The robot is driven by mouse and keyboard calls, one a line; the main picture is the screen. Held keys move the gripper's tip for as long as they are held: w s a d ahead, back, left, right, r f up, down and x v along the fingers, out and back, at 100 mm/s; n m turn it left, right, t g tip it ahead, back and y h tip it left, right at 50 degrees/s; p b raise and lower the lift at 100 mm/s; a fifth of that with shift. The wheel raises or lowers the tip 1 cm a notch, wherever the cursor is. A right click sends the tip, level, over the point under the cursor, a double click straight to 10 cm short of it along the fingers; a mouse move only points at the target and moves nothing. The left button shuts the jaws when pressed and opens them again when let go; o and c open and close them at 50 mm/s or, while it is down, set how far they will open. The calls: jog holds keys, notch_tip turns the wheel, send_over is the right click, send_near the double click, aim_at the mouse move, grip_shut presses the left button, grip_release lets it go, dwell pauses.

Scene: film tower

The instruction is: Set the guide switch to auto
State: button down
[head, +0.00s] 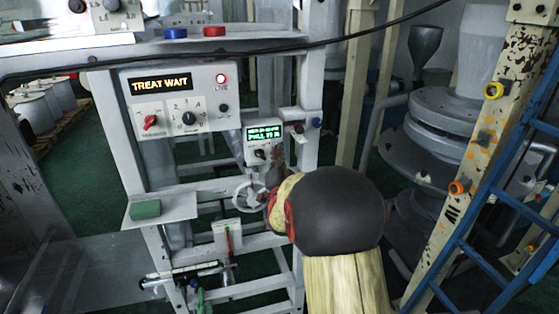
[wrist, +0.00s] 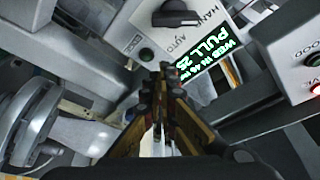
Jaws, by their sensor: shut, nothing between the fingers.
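The guide switch (head: 261,154) is a black knob on a small grey box (head: 251,159) under a green-lit display (head: 264,132). In the wrist view the knob (wrist: 174,14) is at the top edge, partly cut off, beside the labels HAND and AUTO. Its bar lies roughly across the picture towards HAND; which end is the pointer I cannot tell surely. My gripper (wrist: 157,78) is shut and empty, its tips below the knob in that view and apparently apart from it. In the head view my gripper (head: 277,152) is just right of the knob.
A larger panel (head: 210,80) reading TREAT WAIT, with a red knob (head: 150,122) and a black knob (head: 188,118), is up left. A handwheel (head: 249,194) is below the box. Frame posts stand close by. A blue ladder (head: 480,225) is at the right.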

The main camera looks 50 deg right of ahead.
aim_at(271, 148)
jog(key=shift+w+a+f, duration=0.25)
jog(key=shift+w+f, duration=0.15)
jog(key=shift+w, duration=0.1)
jog(key=shift+w+a+f, duration=0.2)
jog(key=shift+w+f, duration=0.2)
jog(key=shift+w, duration=0.1)
jog(key=shift+w+a+f, duration=0.15)
jog(key=shift+a+f, duration=0.15)
jog(key=shift+f, duration=0.15)
